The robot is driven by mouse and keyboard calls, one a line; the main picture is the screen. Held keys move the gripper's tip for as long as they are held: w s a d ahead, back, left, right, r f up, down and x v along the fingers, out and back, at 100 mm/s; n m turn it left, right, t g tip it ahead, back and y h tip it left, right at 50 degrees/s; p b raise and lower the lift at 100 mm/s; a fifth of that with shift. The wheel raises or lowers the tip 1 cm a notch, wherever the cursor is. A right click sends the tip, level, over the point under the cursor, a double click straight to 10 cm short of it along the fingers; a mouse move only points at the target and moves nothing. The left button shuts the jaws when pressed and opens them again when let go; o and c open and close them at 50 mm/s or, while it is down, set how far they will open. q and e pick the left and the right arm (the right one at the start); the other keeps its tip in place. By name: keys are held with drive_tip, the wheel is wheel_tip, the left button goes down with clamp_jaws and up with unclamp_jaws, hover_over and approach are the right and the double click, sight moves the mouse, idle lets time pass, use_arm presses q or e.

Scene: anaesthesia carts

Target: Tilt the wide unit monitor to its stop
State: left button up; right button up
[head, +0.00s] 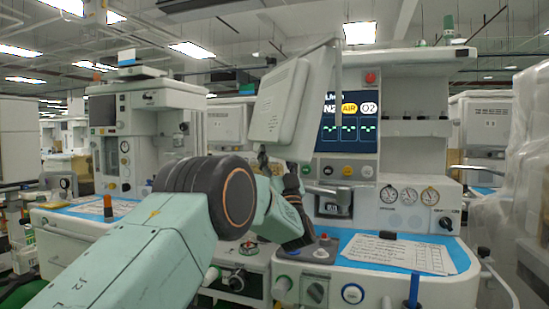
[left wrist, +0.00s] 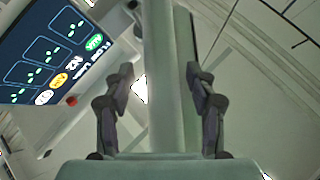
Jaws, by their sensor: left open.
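The wide unit monitor (head: 279,102) is a pale panel at the centre of the head view, leaning to one side, with its casing towards me and its screen hidden. My left gripper (head: 277,167) is at its lower edge, partly hidden behind my arm. In the left wrist view the left gripper (left wrist: 161,95) is open. A pale slab (left wrist: 170,80), which looks like the monitor's edge, runs between its two fingers. There is a visible gap to the left finger; contact on the right side is unclear. My right gripper is in neither view.
A lit gas display (head: 345,115) stands just right of the monitor and also shows in the left wrist view (left wrist: 45,55). Below are gauges (head: 409,195) and a blue worktop with a paper sheet (head: 397,253). Another cart (head: 150,125) stands at left; a wrapped object (head: 528,170) is at right.

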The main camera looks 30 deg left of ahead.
use_arm(q)
drive_tip(key=shift+f, duration=0.1)
drive_tip(key=v, duration=1.2)
drive_tip(key=shift+s+d, duration=0.1)
